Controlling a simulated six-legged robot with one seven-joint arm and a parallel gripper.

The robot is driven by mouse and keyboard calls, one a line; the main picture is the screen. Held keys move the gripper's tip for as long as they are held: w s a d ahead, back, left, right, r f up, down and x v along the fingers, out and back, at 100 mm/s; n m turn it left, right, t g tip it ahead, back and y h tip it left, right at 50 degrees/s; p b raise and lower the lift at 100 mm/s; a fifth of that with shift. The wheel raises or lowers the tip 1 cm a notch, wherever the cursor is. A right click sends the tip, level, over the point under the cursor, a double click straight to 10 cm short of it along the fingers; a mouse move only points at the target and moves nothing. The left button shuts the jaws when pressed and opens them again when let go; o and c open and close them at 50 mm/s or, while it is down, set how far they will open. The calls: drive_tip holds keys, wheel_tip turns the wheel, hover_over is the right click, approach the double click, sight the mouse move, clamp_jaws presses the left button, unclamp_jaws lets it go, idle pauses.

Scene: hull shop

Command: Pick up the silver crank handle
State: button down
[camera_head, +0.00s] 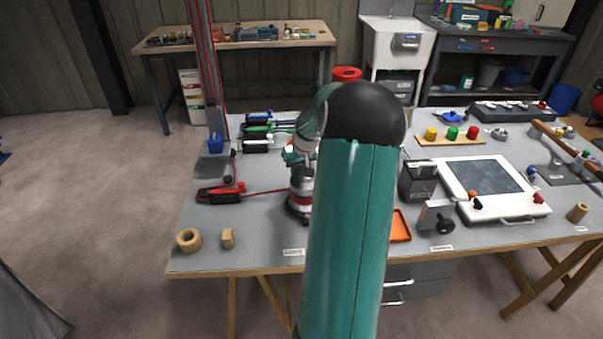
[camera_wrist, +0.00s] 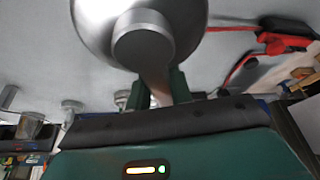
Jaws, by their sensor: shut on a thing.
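The silver crank handle seems to be the large silver round piece with a short cylinder (camera_wrist: 143,40) at the top of the wrist view, very close to the camera. My gripper (camera_wrist: 160,90) has its two green fingers shut on a narrow, brownish-looking part that runs up to the silver piece. In the head view, a silver and red drum-shaped device (camera_head: 300,192) with a dark base stands on the bench, left of my teal arm. My arm hides much of the grip there. I cannot tell whether the handle is seated on the device or lifted.
A red tool (camera_head: 220,193) lies left of the drum, with a red line between them. A tan ring (camera_head: 189,240) and a small block (camera_head: 228,238) sit at the front left. A dark box (camera_head: 417,182) and a white-framed panel (camera_head: 490,190) stand on the right.

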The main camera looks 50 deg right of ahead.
drive_tip(key=shift+r, duration=0.15)
drive_tip(key=shift+r, duration=0.25)
drive_tip(key=r, duration=0.3)
drive_tip(key=shift+s+a, duration=0.15)
drive_tip(key=shift+a, duration=0.05)
drive_tip(key=a+r, duration=0.1)
drive_tip(key=s+a+r, duration=0.1)
drive_tip(key=r, duration=0.1)
drive_tip(key=a+r, duration=0.1)
drive_tip(key=shift+s+a+r, duration=0.3)
drive_tip(key=shift+r, duration=0.1)
drive_tip(key=s+a+r, duration=0.4)
drive_tip(key=a, duration=0.4)
drive_tip(key=shift+s+a+r, duration=0.15)
drive_tip(key=shift+a+r, duration=0.05)
drive_tip(key=shift+a, duration=0.1)
